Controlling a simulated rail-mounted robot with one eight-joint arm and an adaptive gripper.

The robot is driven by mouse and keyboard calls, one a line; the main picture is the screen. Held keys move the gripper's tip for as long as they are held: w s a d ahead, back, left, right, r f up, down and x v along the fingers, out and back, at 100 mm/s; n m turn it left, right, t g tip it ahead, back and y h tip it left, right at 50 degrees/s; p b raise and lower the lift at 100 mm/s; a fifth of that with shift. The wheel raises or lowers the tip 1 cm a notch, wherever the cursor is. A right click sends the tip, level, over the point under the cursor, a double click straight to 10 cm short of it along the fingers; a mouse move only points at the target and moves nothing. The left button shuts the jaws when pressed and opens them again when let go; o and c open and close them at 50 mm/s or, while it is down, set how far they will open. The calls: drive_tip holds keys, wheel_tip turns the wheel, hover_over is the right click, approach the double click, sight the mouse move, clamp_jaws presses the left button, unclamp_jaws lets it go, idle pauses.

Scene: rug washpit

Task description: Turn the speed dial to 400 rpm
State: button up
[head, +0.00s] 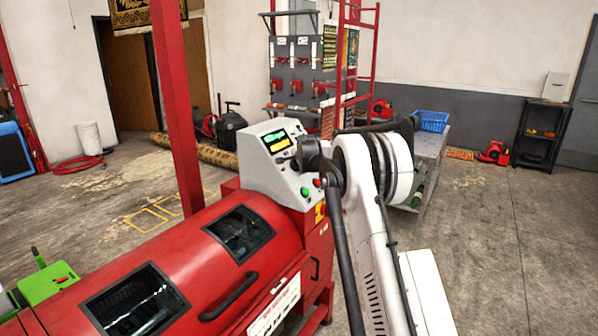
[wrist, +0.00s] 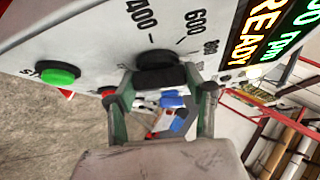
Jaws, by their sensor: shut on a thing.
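The speed dial (wrist: 158,62) is a black round knob on the pale control panel, near the top middle of the wrist view. The marks 400, 600 and 800 are printed around it; 400 is at its upper left. My gripper (wrist: 162,84) is shut on the dial, with a greenish finger on either side. The dial's pointer cannot be made out. A display (wrist: 262,40) reads READY in orange, with a green rpm figure partly cut off. In the head view the control panel (head: 261,172) stands on the red machine's end; my arm hides the dial there.
A green button (wrist: 58,75) sits on the panel left of my gripper, and a red button (head: 317,183) is near the panel's lower edge. The red washing machine (head: 170,245) fills the lower left. A grey cart (head: 432,150) with a blue basket (head: 431,121) stands behind my arm.

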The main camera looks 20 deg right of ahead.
drive_tip(key=n+t+b, duration=0.1)
drive_tip(key=n, duration=0.1)
drive_tip(key=n+t+y+b, duration=0.1)
drive_tip(key=n+b, duration=0.1)
drive_tip(key=shift+f+t, duration=0.15)
drive_tip(key=shift+t, duration=0.15)
drive_tip(key=n+t+y+b, duration=0.1)
drive_tip(key=n, duration=0.1)
drive_tip(key=n+t+y+b, duration=0.1)
drive_tip(key=n+b, duration=0.1)
drive_tip(key=n, duration=0.1)
drive_tip(key=n+y+b, duration=0.1)
drive_tip(key=n, duration=0.1)
drive_tip(key=n+t+y, duration=0.1)
drive_tip(key=n+y, duration=0.1)
drive_tip(key=n, duration=0.1)
drive_tip(key=shift+y+b, duration=0.3)
drive_tip(key=shift+b, duration=0.05)
drive_tip(key=shift+n+y+b, duration=0.15)
drive_tip(key=shift+n+y, duration=0.8)
drive_tip(key=shift+n, duration=0.65)
drive_tip(key=shift+n+y+b, duration=0.15)
drive_tip(key=shift+n+y, duration=0.8)
drive_tip(key=shift+n, duration=0.65)
drive_tip(key=o, duration=1.2)
drive_tip(key=v, duration=1.2)
drive_tip(key=shift+d+r, duration=0.15)
drive_tip(key=shift+r, duration=0.15)
